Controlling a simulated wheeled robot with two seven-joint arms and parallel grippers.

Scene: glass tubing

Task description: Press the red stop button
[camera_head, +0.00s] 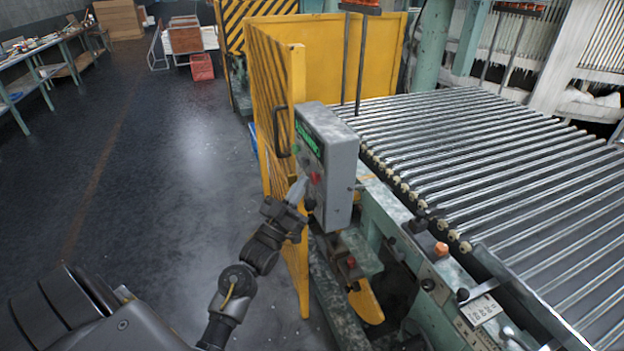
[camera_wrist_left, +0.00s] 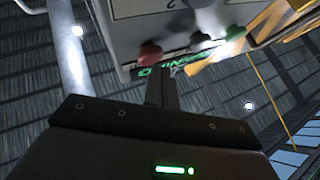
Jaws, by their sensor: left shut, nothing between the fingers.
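The red stop button (camera_head: 315,177) sits low on the face of a grey control box (camera_head: 340,158) with a green-lit display (camera_head: 308,140). My left gripper (camera_head: 300,187) is shut and empty, its fingertips close to the box face, just below and left of the red button. In the left wrist view the red button (camera_wrist_left: 150,54) is just beyond the tips of the closed fingers (camera_wrist_left: 160,85). I cannot tell whether they touch. A black knob (camera_wrist_left: 200,41) and a green button (camera_wrist_left: 236,33) sit to its right there. My right gripper is not in view.
A yellow guard fence (camera_head: 272,110) with a black handle (camera_head: 279,130) stands at the box's left. A roller conveyor (camera_head: 480,160) extends to the right, with an orange cap (camera_head: 441,249) on its near side. The dark floor (camera_head: 150,180) at left is mostly clear.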

